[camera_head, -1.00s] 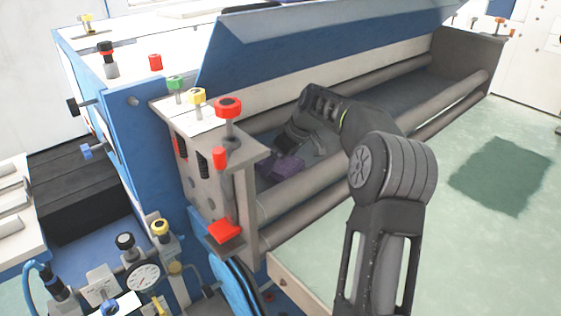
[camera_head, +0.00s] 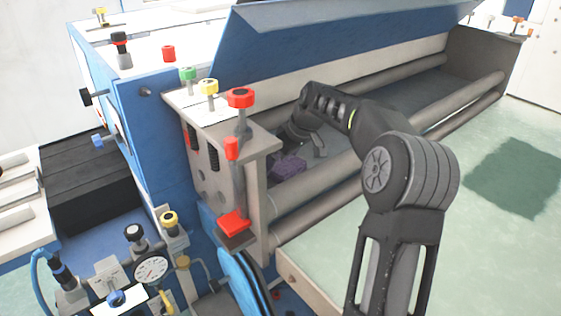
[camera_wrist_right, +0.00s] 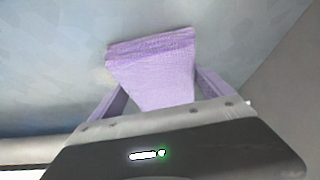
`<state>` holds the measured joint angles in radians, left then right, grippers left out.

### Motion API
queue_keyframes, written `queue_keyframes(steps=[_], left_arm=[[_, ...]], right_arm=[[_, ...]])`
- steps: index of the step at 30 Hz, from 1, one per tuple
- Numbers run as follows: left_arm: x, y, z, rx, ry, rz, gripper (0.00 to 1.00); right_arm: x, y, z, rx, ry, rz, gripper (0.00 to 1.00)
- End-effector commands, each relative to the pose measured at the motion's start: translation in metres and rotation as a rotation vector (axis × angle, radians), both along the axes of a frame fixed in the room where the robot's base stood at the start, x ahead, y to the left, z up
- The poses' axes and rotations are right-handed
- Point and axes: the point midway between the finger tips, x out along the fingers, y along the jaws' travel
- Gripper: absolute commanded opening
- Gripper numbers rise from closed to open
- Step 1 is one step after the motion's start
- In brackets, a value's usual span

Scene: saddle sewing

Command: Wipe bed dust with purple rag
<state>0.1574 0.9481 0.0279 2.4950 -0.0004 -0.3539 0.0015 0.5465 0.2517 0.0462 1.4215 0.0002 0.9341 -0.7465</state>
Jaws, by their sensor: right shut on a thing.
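The purple rag (camera_head: 288,167) is at the left end of the machine's bed, between the rollers and the back panel. In the right wrist view the rag (camera_wrist_right: 155,65) spreads out ahead of the fingers, over the grey-blue bed surface (camera_wrist_right: 60,70). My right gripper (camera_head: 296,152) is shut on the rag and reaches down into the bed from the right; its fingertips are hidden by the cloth. I cannot tell how firmly the rag touches the bed. Dust cannot be made out. My left gripper is not in view.
Long rollers (camera_head: 330,192) run along the front of the bed. A grey end block with a red knob (camera_head: 240,97) stands close to the left of my gripper. A raised blue cover (camera_head: 330,45) overhangs the back. The bed is open toward the right.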

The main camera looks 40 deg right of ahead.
Motion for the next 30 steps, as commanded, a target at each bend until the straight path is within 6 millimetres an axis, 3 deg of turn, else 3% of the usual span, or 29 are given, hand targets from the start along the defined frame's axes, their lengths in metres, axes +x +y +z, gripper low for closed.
queue_keyframes(steps=[11, 30], left_arm=[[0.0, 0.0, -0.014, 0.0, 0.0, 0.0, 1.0], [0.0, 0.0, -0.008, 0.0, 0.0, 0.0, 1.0]], right_arm=[[0.001, 0.029, -0.003, -0.001, -0.001, 0.002, 0.51], [0.007, 0.031, -0.002, 0.001, 0.001, 0.002, 0.51]])
